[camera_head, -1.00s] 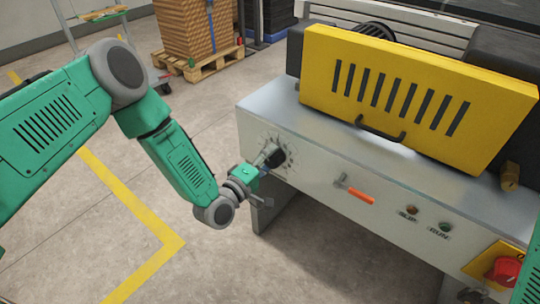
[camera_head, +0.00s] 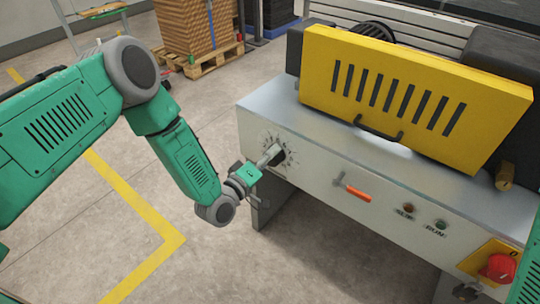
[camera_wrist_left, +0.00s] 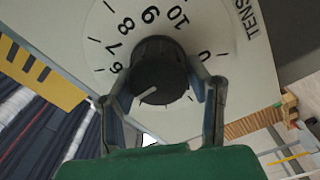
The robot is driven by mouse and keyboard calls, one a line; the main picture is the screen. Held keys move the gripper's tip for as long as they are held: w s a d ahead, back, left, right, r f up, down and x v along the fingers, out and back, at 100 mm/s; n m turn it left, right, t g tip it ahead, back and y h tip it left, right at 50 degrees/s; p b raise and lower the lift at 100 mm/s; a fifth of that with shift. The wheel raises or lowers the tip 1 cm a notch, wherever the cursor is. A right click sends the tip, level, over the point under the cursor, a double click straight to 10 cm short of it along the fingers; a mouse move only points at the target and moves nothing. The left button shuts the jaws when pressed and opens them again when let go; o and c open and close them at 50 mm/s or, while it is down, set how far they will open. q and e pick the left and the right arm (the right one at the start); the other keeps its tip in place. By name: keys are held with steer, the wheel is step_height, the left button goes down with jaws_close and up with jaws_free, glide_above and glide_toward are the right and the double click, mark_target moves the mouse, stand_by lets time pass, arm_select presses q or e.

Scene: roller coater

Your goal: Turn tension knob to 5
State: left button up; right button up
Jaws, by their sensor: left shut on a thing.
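The black tension knob (camera_wrist_left: 158,70) sits on a white dial with numbers (camera_wrist_left: 150,16) in the left wrist view. My left gripper (camera_wrist_left: 165,88) is shut on it, one finger on each side. The knob's pale pointer line points to the lower left, past the 6; the left finger hides the number there. The 6 to 10 and the 0 show. In the head view the dial (camera_head: 290,158) is on the machine's front panel, and my left gripper (camera_head: 272,155) covers part of the knob.
The grey machine (camera_head: 330,140) has a yellow slotted cover (camera_head: 410,90) on top. An orange-handled lever (camera_head: 357,193), two small buttons (camera_head: 422,216) and a red switch (camera_head: 500,267) lie right of the dial.

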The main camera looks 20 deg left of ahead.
arm_select(q)
steer(key=shift+s+d+f, duration=0.1)
steer(key=shift+s+f, duration=0.15)
steer(key=shift+f, duration=0.15)
steer(key=o, duration=1.1)
steer(key=shift+o, duration=0.2)
steer(key=shift+w+r, duration=0.1)
steer(key=shift+r, duration=0.05)
steer(key=v, duration=1.2)
